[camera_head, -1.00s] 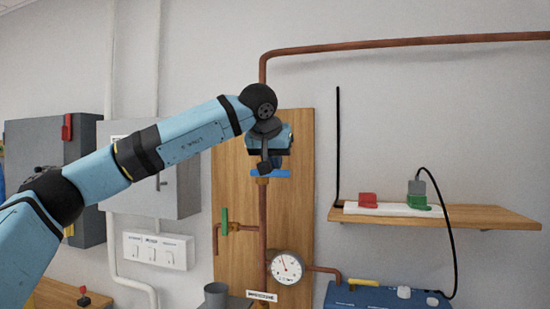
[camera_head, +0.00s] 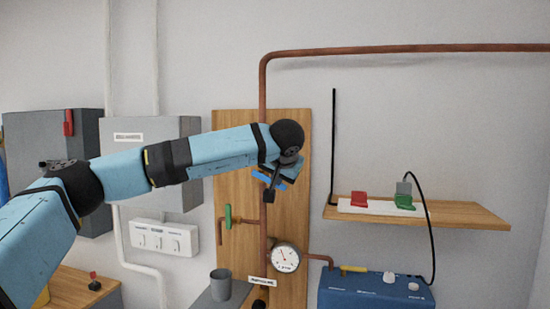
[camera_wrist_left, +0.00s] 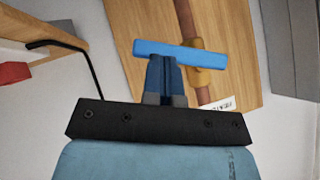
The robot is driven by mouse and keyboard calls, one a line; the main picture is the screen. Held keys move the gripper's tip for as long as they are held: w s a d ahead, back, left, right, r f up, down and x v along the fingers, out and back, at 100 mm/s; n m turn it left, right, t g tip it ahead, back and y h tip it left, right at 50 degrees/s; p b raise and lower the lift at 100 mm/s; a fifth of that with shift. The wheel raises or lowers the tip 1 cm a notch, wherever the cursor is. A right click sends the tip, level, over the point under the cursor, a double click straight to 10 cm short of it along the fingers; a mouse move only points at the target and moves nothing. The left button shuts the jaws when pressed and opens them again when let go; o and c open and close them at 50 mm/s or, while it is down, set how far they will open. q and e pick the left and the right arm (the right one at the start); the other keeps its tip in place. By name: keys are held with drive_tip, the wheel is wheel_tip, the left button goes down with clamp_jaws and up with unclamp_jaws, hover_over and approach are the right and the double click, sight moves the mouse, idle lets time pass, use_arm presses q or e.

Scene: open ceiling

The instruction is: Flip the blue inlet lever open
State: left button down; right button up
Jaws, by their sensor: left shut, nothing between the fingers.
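The blue inlet lever (camera_head: 262,177) is a flat bar on the copper pipe in the head view, partly hidden by my left wrist. It slants down to the right and crosses the pipe at an angle. In the left wrist view the lever (camera_wrist_left: 178,53) lies across the pipe. My left gripper (camera_wrist_left: 165,62) is shut and empty, its fingertips close to the lever's underside in that view. I cannot tell whether they touch it. In the head view the fingertips are mostly hidden by the wrist. My right gripper is not in view.
The pipe runs down a wooden board (camera_head: 232,190) with a green-handled valve (camera_head: 228,216) and a gauge (camera_head: 285,257). A grey cup (camera_head: 220,284) stands below. A wooden shelf (camera_head: 465,213) and blue box (camera_head: 370,294) are at right, grey cabinets (camera_head: 155,140) at left.

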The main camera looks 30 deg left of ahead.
use_arm(q)
drive_tip(key=a+f+p, duration=0.2)
drive_tip(key=a+f, duration=0.1)
drive_tip(key=f, duration=0.3)
drive_tip(key=shift+s+a+p, duration=0.25)
drive_tip(key=shift+p, duration=0.15)
idle(0.3)
idle(0.5)
drive_tip(key=s+d+b, duration=0.1)
drive_tip(key=s+d, duration=0.3)
drive_tip(key=d, duration=0.8)
drive_tip(key=shift+s+d+r, duration=0.2)
drive_tip(key=shift+r, duration=0.05)
